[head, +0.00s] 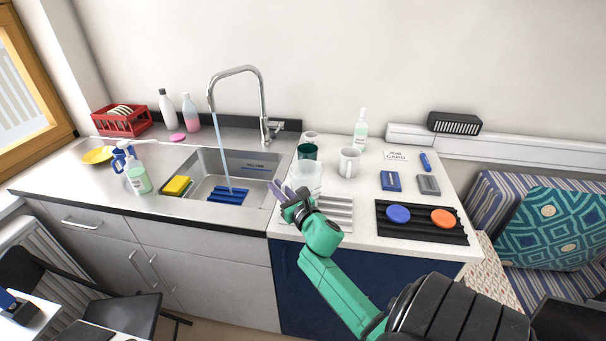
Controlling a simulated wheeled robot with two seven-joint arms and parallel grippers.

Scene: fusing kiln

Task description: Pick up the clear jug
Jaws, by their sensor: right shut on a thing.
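The clear jug (309,174) stands upright at the left edge of the white worktop, beside the sink. It is see-through and its outline is faint. My right gripper (281,191) reaches up from the front, its purple fingers shut on the jug at its front left side. The wrist hides the jug's lower front, and I cannot tell whether its base touches the worktop. My left gripper is not in view.
The sink (212,168), with water running from the tap (262,100), is to the left. A black ribbed tray (385,228) with blue and orange discs lies to the right.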

